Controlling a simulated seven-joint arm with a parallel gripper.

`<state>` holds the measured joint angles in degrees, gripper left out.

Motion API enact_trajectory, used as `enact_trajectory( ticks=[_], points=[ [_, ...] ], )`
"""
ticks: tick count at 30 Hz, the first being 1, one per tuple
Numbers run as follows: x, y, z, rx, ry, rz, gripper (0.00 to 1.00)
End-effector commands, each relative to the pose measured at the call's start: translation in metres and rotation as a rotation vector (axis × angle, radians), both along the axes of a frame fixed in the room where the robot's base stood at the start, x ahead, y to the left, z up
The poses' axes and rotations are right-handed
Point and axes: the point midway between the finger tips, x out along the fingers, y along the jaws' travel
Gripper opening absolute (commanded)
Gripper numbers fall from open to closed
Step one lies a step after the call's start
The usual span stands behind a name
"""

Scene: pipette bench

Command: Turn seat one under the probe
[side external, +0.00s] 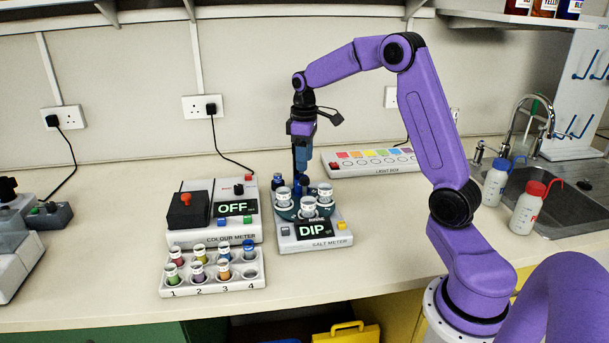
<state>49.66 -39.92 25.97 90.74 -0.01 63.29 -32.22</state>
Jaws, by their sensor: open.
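The salt meter (318,243) stands mid-bench, its screen reading DIP. On top is a dark round turntable (290,213) holding several clear cups, including a left cup (284,198), a front cup (309,208) and a right cup (325,194). My gripper (299,178) points down just behind and above the turntable, among dark blue parts. It is open, but its fingertips are small and partly hidden, and I cannot tell whether they touch anything. The probe cannot be told apart from the gripper and blue parts. Seat numbers are not readable.
A colour meter (222,241) reading OFF stands close left, with a numbered vial rack (212,283) before it. A light box (372,169) lies behind right. Two wash bottles (526,212) stand by the sink (575,190). Bench right of the salt meter is clear.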

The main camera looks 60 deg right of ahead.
Motion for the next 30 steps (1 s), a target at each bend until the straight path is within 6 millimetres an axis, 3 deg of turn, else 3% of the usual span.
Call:
enact_trajectory(
  ticks=[3,9,23,28,30],
  points=[
    [-0.001,0.0,-0.022,0.0,0.004,0.0,0.56],
    [0.0,0.0,-0.047,0.0,0.002,0.0,0.56],
    [0.0,0.0,-0.058,0.0,0.0,0.001,0.56],
    [0.0,0.0,-0.058,0.0,0.0,0.001,0.01],
    [0.0,0.0,-0.058,0.0,0.0,0.001,0.0]
  ],
)
